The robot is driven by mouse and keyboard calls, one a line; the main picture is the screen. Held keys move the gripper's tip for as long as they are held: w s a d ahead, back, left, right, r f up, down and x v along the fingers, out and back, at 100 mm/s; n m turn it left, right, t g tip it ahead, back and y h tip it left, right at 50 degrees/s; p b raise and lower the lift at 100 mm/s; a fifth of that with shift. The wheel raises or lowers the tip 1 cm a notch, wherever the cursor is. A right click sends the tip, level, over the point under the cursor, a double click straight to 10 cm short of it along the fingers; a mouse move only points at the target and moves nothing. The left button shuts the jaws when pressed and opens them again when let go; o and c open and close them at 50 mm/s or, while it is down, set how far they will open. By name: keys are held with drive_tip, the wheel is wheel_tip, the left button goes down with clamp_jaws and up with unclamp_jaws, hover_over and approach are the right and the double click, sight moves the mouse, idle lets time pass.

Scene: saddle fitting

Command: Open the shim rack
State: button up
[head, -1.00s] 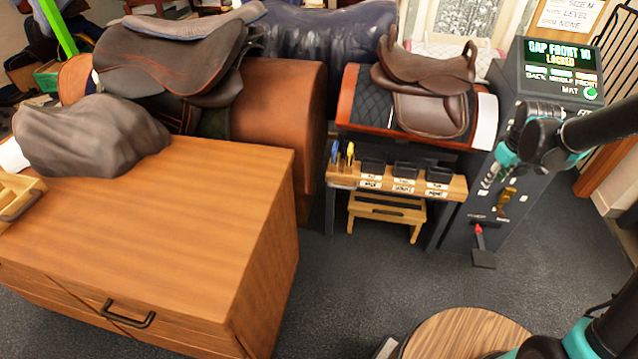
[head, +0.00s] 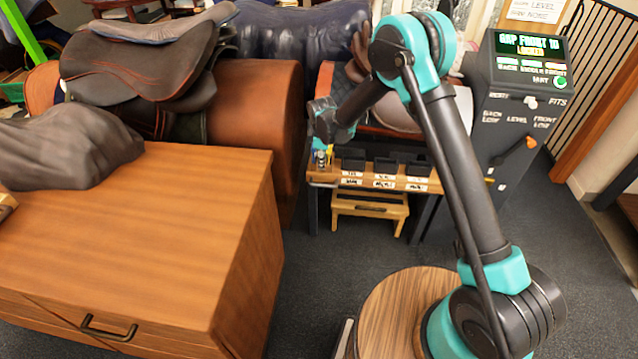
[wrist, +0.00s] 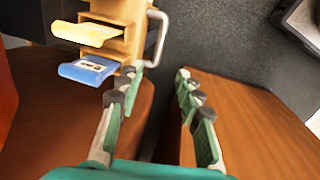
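The shim rack is a small wooden rack (wrist: 130,15) at the top of the wrist view, with a yellow shim (wrist: 88,33) and a blue shim (wrist: 88,70) sticking out of its slots. A pale metal handle (wrist: 163,36) stands out on its right side. My gripper (wrist: 157,78) is open and empty, its two fingers apart just short of the handle; the left fingertip looks close to the handle's lower end, and I cannot tell whether they touch. In the head view my arm's end is above the left end of the bench and partly hides the rack.
The wooden bench (head: 434,188) carries several dark bins, with a step stool (head: 370,208) below. A dark console (head: 500,110) with a screen reading "LOCKED" stands right. A large wooden cabinet (head: 150,235) fills the left front. Grey floor between is clear.

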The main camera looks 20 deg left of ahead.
sight(323, 185)
drive_tip(key=w+f, duration=0.1)
drive_tip(key=f, duration=0.4)
drive_tip(key=w+f, duration=0.1)
drive_tip(key=f, duration=0.4)
drive_tip(key=w+f, duration=0.1)
drive_tip(key=f, duration=0.4)
drive_tip(key=shift+a+f, duration=0.15)
drive_tip(key=shift+a, duration=0.1)
drive_tip(key=shift+c, duration=0.6)
clamp_jaws()
